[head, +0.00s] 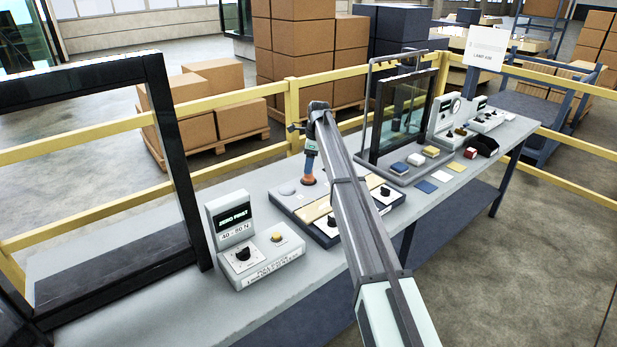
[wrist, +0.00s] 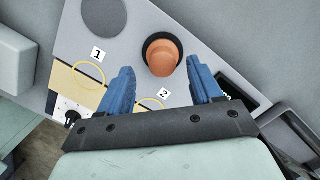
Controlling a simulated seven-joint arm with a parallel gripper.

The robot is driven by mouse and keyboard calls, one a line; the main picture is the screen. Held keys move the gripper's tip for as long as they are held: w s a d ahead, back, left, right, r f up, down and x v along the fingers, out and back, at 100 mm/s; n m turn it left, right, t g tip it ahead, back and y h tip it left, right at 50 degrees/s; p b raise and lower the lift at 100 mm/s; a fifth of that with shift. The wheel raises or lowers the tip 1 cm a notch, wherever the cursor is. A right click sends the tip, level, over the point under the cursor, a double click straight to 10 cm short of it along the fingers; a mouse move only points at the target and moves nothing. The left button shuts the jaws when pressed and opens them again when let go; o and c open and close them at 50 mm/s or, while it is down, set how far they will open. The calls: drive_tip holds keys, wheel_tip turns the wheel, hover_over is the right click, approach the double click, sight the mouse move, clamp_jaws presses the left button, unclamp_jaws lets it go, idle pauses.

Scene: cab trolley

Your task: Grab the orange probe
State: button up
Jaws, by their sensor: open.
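The orange probe (wrist: 163,57) stands in a dark round seat on a grey board in the wrist view. It also shows in the head view (head: 308,180), where its upper part is hidden by my gripper. My gripper (wrist: 164,82) has two blue fingers, open and apart. In the wrist view the probe appears between and just beyond the fingertips, and nothing is held. In the head view the gripper (head: 310,160) points down above the probe. I cannot tell whether the fingers touch it.
The board (head: 285,205) has yellow rings marked 1 and 2 and a grey disc (wrist: 104,16). A control box (head: 243,245) with a display stands left of the board. A dark upright frame (head: 405,110) stands right of it. A yellow railing (head: 240,97) runs behind the bench.

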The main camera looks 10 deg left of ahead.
drive_tip(key=shift+w+a+f, duration=0.1)
drive_tip(key=shift+a+f, duration=0.05)
drive_tip(key=shift+f, duration=0.8)
drive_tip(key=shift+w+a+f, duration=0.1)
drive_tip(key=shift+f, duration=0.85)
drive_tip(key=shift+c, duration=0.5)
clamp_jaws()
drive_tip(key=shift+r, duration=0.1)
